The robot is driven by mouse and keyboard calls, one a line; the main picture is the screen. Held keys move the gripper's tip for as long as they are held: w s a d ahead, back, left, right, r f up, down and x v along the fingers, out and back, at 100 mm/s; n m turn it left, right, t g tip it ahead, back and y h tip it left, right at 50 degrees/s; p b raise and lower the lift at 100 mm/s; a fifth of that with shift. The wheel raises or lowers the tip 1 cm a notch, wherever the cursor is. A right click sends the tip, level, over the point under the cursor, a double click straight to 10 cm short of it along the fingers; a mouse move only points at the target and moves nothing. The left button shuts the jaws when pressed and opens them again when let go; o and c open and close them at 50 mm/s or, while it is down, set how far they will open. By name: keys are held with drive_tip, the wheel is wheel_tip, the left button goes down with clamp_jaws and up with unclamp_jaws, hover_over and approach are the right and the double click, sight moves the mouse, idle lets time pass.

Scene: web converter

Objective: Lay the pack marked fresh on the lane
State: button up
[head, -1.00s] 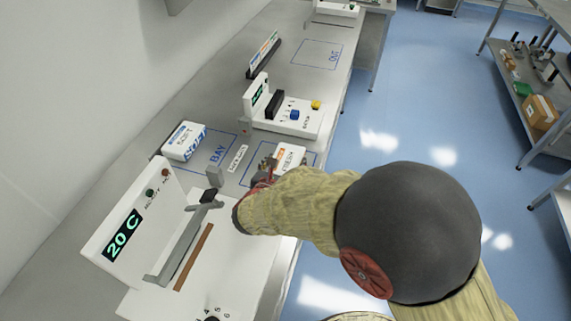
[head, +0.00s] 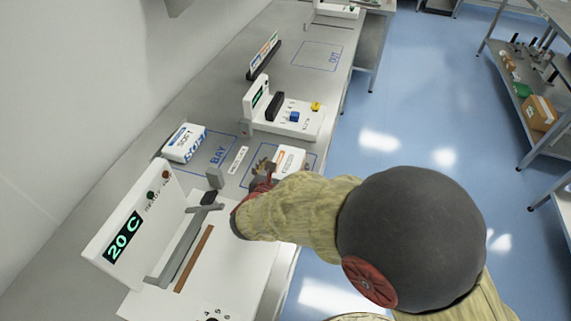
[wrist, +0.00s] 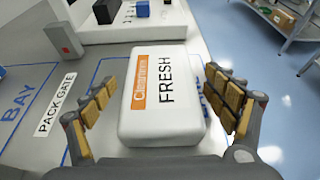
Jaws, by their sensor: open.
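The pack marked FRESH (wrist: 165,95) is white with an orange label and lies flat on the bench, inside or over a blue outline whose lettering is mostly hidden. In the head view the pack (head: 291,157) lies just past my gripper (head: 262,171). My gripper (wrist: 159,82) is open in the wrist view, with one finger on each side of the pack. A gap shows between the pack and the left finger; the right finger stands close to the other side. I cannot make out which outline is the lane.
A second white pack (head: 186,143) with blue markings lies by the BAY outline (head: 218,155). A PACK GATE label (wrist: 56,107) and a grey post (wrist: 66,39) are left of the pack. A white control box (head: 290,118) stands behind it. The sealer showing 20 C (head: 124,237) is in front.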

drive_tip(key=p+v, duration=0.3)
drive_tip(key=v, duration=0.8)
drive_tip(key=s+d+r+m+g+h, duration=0.1)
drive_tip(key=s+d+r+m+g, duration=0.25)
drive_tip(key=d+m, duration=0.55)
drive_tip(key=s+d+r+m+g+h, duration=0.1)
drive_tip(key=s+d+r+m+g, duration=0.25)
drive_tip(key=d+m, duration=0.55)
drive_tip(key=s+d+r+m+y, duration=0.2)
drive_tip(key=s+r+m+y, duration=0.4)
drive_tip(key=s+m, duration=0.4)
drive_tip(key=r+m, duration=0.1)
drive_tip(key=m, duration=0.3)
drive_tip(key=shift+d+y, duration=0.2)
drive_tip(key=shift+y, duration=0.1)
